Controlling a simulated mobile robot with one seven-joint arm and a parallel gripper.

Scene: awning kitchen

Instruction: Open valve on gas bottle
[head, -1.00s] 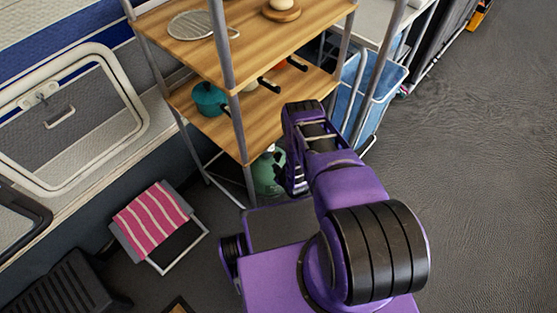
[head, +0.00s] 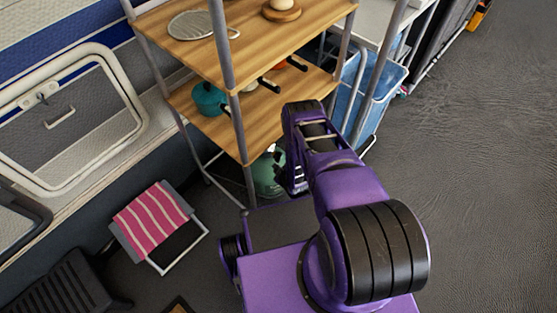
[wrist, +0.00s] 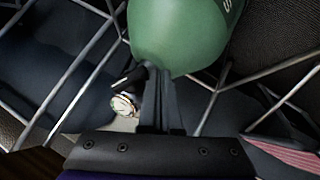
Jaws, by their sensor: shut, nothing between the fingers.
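The green gas bottle (head: 267,176) stands low under the shelf rack in the head view, partly hidden by a rack post and my arm. In the wrist view the green bottle (wrist: 180,32) fills the upper middle, its rounded end just beyond my fingertips. My gripper (wrist: 156,73) is shut and empty, its two dark fingers side by side at the bottle's end. A round pale-faced gauge (wrist: 123,105) and a black stub sit just left of the fingers. The valve itself cannot be made out clearly; the fingers cover part of that area.
The wooden shelf rack (head: 215,122) with metal posts stands over the bottle, carrying a teal pot (head: 209,99). Thin metal bars (wrist: 75,75) cross the wrist view around the bottle. A pink striped stool (head: 152,219) stands left. A blue bin (head: 372,95) is behind; floor is clear right.

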